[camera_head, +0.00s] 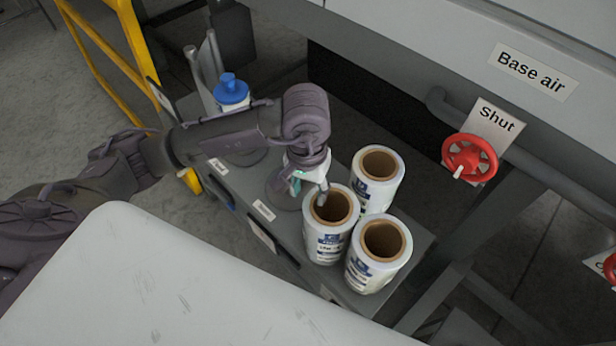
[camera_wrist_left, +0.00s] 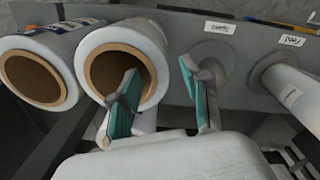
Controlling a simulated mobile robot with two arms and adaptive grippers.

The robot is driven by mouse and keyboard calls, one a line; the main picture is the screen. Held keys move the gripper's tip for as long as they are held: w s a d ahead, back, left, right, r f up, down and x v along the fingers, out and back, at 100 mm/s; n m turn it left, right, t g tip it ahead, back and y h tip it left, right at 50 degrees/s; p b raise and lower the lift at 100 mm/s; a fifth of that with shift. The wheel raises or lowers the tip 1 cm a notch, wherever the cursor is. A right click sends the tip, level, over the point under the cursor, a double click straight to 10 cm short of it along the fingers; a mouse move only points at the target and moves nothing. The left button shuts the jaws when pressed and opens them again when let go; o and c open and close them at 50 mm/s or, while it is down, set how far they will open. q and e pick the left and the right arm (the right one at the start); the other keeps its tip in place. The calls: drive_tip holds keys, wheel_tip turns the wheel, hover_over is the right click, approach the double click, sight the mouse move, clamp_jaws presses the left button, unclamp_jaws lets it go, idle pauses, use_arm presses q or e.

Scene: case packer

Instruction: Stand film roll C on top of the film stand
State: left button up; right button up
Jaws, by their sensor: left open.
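Three white film rolls with brown cores stand upright on a grey bench: a near-left roll (camera_head: 325,243), a back roll (camera_head: 382,193) and a front-right roll (camera_head: 370,272). Their labels are too small to tell which is roll C. My left gripper (camera_head: 310,190) is open at the near-left roll's rim. In the left wrist view, one teal-padded finger of the gripper (camera_wrist_left: 160,72) overlaps the core opening of a roll (camera_wrist_left: 132,35), and the other is outside its wall. Contact cannot be told. The film stand appears to be the grey bench (camera_head: 408,292), with round bases on top.
A blue-capped bottle (camera_head: 232,95) and grey posts (camera_head: 205,70) stand at the bench's far left end. A red valve wheel (camera_head: 470,157) and a machine frame lie to the right. A pale surface (camera_head: 150,290) fills the lower left. A yellow rail (camera_head: 95,60) stands behind.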

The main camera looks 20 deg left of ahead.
use_arm(q)
wheel_tip(320, 180, up, 6)
drive_tip(key=shift+f+b, duration=0.25)
drive_tip(key=shift+b, duration=0.05)
idle(0.4)
